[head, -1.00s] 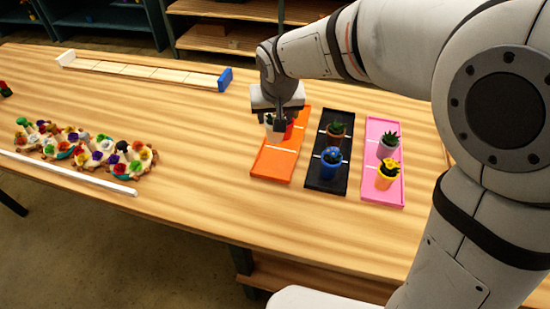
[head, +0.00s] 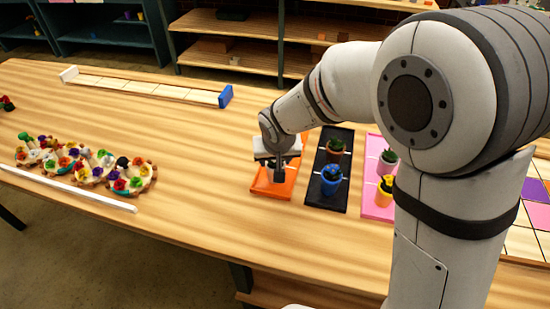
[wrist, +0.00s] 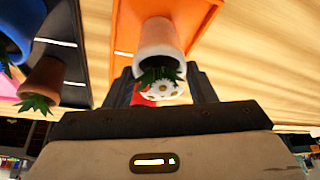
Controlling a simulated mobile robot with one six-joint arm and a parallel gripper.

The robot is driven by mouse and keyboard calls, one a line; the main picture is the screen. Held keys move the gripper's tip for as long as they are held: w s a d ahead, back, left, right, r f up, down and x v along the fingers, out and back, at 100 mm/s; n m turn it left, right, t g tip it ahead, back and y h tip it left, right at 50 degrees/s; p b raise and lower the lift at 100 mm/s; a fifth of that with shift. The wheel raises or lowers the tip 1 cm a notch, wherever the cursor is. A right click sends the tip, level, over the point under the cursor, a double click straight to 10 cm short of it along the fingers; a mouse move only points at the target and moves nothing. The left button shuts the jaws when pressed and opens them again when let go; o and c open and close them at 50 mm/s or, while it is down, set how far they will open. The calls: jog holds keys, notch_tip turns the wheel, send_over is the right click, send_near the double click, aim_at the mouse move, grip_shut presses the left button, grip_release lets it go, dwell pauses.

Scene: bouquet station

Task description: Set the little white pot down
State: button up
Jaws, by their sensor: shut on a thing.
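The little white pot (wrist: 158,40), with green leaves and a white flower, is between the fingers of my gripper (wrist: 160,88) in the wrist view. My gripper is shut on it. In the head view my gripper (head: 279,172) is low over the near half of the orange tray (head: 265,190) and hides the pot. I cannot tell whether the pot's base touches the tray. A bit of something red (wrist: 143,99) shows beside the flower in the wrist view, mostly hidden.
Right of the orange tray, a black tray (head: 326,204) holds a terracotta pot (head: 334,156) and a blue pot (head: 331,184). A pink tray (head: 372,209) holds a grey pot (head: 388,166) and a yellow pot (head: 385,194). Flower-filled wooden holders (head: 145,180) stand left; table between is clear.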

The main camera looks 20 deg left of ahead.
jog(key=o, duration=1.2)
jog(key=shift+r+p, duration=0.2)
jog(key=shift+p, duration=0.15)
jog(key=b+v, duration=0.1)
jog(key=v, duration=1.1)
jog(key=s+d+m+h, duration=0.1)
jog(key=s+d+m, duration=0.25)
jog(key=d, duration=1.45)
jog(key=s+d+f+m+g, duration=0.1)
jog(key=s+d, duration=0.8)
jog(key=d, duration=0.1)
jog(key=shift+s+f+h, duration=0.15)
jog(key=shift+f+h, duration=0.25)
jog(key=shift+d, duration=0.15)
